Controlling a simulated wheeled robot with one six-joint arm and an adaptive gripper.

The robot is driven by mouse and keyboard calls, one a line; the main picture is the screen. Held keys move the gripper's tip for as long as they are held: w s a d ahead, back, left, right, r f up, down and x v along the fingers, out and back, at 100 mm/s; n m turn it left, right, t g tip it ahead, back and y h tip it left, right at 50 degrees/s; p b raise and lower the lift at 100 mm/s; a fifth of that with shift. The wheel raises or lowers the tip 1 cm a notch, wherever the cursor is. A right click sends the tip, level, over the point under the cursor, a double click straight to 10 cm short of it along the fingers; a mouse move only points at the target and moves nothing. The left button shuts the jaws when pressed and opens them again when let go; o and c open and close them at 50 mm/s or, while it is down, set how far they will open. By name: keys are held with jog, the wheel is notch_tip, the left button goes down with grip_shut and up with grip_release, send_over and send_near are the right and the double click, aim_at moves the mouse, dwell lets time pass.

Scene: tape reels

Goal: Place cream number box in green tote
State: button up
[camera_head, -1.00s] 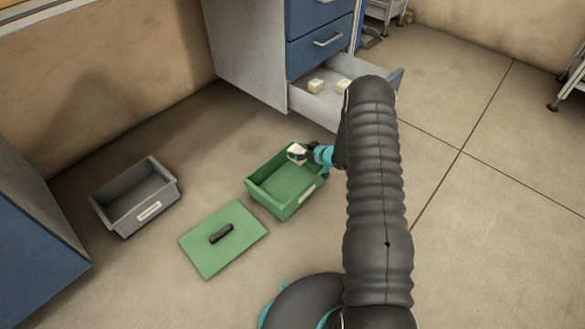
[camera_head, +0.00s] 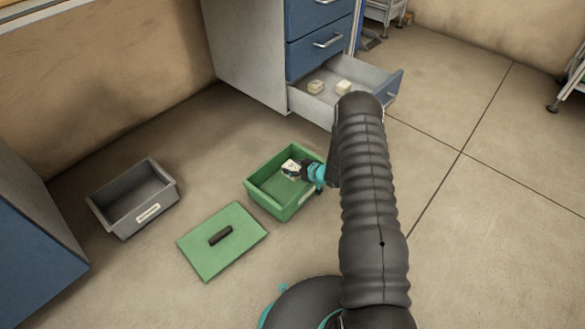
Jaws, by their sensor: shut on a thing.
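The green tote (camera_head: 262,199) stands open on the floor near the middle of the view. My gripper (camera_head: 296,169) reaches in over its right side from the right. It is shut on a small cream box (camera_head: 289,167), which shows at the fingertips over the tote's inside. The number on the box is too small to read. I cannot tell whether the box touches the tote's floor. My dark arm hides the area right of the tote.
A green lid (camera_head: 243,250) with a black handle lies flat in front of the tote. A grey tote (camera_head: 119,223) stands to the left. The cabinet's open bottom drawer (camera_head: 296,98) holds two cream items, a rounder one (camera_head: 315,87) and a box (camera_head: 344,87). Floor between the totes is clear.

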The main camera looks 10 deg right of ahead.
jog(key=shift+f+b, duration=0.55)
jog(key=shift+f, duration=0.05)
jog(key=o, duration=1.2)
jog(key=shift+c, duration=0.2)
